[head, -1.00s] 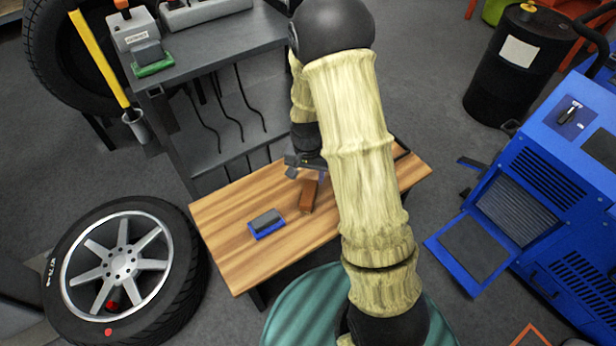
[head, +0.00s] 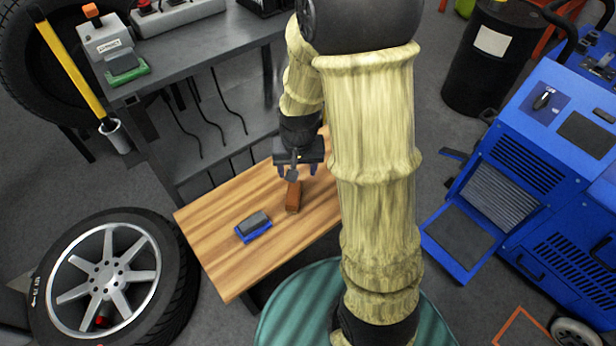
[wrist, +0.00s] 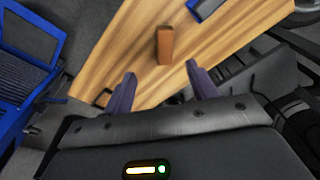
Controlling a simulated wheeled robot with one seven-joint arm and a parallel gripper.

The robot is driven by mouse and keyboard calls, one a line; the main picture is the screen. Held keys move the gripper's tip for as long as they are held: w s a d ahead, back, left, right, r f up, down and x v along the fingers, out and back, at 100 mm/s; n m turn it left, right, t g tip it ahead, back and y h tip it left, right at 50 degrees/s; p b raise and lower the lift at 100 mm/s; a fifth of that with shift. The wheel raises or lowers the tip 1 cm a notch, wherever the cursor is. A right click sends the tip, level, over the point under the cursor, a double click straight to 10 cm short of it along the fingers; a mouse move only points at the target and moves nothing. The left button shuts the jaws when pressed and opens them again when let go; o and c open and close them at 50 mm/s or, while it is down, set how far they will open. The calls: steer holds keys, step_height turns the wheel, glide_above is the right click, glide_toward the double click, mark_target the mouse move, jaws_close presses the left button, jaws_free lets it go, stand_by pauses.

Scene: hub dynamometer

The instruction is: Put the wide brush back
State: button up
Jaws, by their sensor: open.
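A brown block-shaped item (head: 293,197) lies on the wooden bench top (head: 215,255); it may be the wide brush, but I cannot make out bristles. It also shows in the wrist view (wrist: 165,45), just beyond and between my fingertips. My gripper (head: 297,172) is open and empty above the bench, close to the far end of the brown item. Its two dark fingers show spread in the wrist view (wrist: 161,78). A grey block on a blue base (head: 253,225) lies left of the brown item, partly cut off in the wrist view (wrist: 205,8).
A grey cart (head: 190,60) stands behind the bench, carrying a grey block on a green base (head: 124,68). A wheel with a tyre (head: 105,275) lies at left. A blue machine (head: 540,180) stands at right, a black drum (head: 485,60) behind it.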

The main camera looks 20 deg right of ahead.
steer(key=s+r+n+t, duration=0.1)
steer(key=s+r+n, duration=0.1)
steer(key=s+r, duration=0.4)
steer(key=shift+s+n, duration=0.4)
steer(key=shift+s, duration=0.7)
